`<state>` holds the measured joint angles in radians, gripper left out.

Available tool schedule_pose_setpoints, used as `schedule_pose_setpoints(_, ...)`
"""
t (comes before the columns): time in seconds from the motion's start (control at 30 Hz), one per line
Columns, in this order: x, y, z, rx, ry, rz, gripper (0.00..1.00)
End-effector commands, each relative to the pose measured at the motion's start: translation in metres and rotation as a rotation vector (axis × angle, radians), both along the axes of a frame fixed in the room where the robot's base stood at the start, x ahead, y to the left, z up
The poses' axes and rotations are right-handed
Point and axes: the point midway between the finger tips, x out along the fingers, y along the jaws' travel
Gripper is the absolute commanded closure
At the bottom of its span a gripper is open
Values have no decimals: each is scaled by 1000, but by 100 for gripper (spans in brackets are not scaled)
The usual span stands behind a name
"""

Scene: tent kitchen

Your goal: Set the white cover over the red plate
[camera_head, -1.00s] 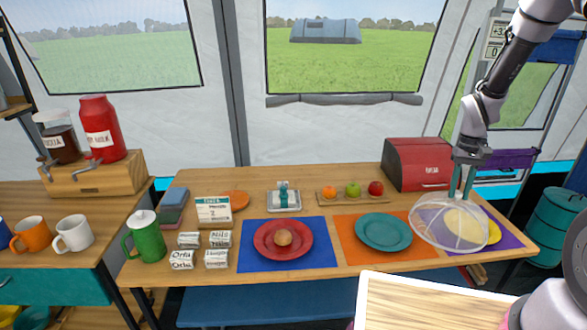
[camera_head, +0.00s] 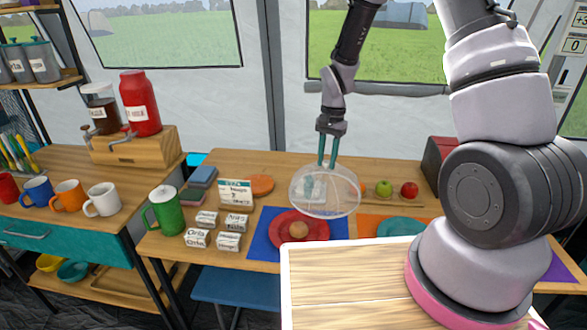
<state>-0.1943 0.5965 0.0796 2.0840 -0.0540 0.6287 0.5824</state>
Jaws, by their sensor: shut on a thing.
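The white cover (camera_head: 338,200) is a see-through mesh dome. My gripper (camera_head: 328,164) is shut on the top of the cover and holds it up over the back right part of the red plate. The dome's lower edge overlaps the plate's far side in the picture. The exact height of the cover above the plate is hard to tell.
An orange mat (camera_head: 367,224) with a teal plate (camera_head: 400,227) lies to the right, partly behind my arm. Fruit, including a green apple (camera_head: 383,188), stands behind. Several small labelled blocks (camera_head: 207,219) and a green jug (camera_head: 166,213) stand left. A wooden board (camera_head: 345,285) fills the near foreground.

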Motion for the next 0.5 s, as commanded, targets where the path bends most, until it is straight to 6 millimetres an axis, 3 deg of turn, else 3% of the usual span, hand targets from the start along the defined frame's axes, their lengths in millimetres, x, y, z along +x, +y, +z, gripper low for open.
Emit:
schedule_pose_setpoints(0.1, -21, 37, 3, 5, 5, -195, 100)
schedule_pose_setpoints(0.2, -35, 58, 4, 9, 12, -332, 100)
schedule_pose_setpoints(0.33, -45, 73, 5, 11, 21, -441, 100)
schedule_pose_setpoints(0.5, -49, 77, -1, 11, 25, -481, 100)
